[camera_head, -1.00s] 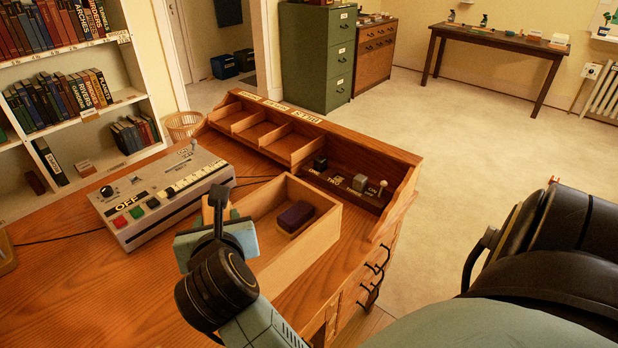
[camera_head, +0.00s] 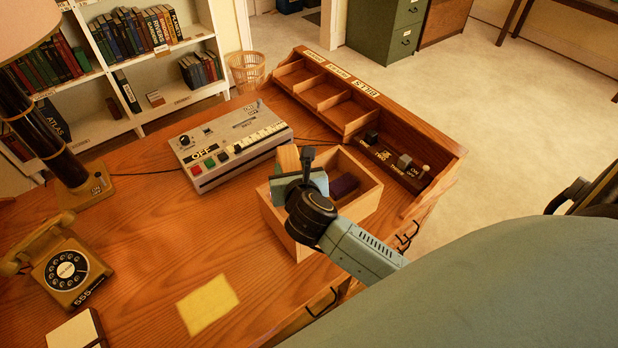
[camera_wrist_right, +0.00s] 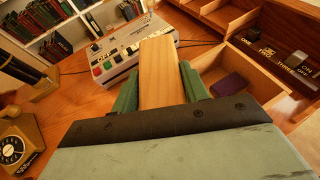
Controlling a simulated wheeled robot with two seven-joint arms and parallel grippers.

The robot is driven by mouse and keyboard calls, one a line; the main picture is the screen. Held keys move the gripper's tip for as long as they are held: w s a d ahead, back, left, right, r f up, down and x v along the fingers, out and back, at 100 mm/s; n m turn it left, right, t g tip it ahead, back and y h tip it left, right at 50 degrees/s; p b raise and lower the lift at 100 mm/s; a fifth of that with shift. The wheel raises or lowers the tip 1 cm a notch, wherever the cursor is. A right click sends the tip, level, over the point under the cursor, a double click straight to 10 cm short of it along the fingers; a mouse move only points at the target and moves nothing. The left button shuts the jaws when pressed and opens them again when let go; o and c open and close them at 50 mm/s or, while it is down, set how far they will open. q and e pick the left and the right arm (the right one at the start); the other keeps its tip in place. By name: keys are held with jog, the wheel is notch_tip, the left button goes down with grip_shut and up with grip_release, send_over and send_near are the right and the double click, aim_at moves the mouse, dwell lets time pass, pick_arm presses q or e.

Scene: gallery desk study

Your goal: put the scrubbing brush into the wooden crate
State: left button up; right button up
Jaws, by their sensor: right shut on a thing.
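The scrubbing brush (camera_head: 288,158) shows as a pale wooden block; its bristles are hidden. My right gripper (camera_head: 287,174) is shut on it, and in the right wrist view the brush (camera_wrist_right: 160,72) sits between the two green fingers (camera_wrist_right: 160,88). The wooden crate (camera_head: 363,203) is an open box on the desk. The gripper and brush appear at the crate's left end, overlapping its rim in the head view; their exact height is unclear. My arm covers part of the crate's near side. My left gripper is not in view.
A dark purple block (camera_head: 344,185) lies inside the crate, also seen in the right wrist view (camera_wrist_right: 229,86). A grey button console (camera_head: 230,145) stands behind left. A desk organiser (camera_head: 440,160) with a switch panel is to the right. A telephone (camera_head: 68,268) and yellow paper (camera_head: 207,304) lie left.

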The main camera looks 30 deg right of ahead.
notch_tip(320, 180, down, 8)
jog(key=b, duration=0.1)
jog(key=shift+f, duration=0.15)
jog(key=shift+f+b, duration=0.55)
jog(key=shift+f, duration=0.05)
jog(key=o, duration=1)
jog(key=shift+o, duration=0.2)
jog(key=r+v, duration=0.1)
jog(key=v, duration=1.1)
jog(key=shift+r, duration=0.15)
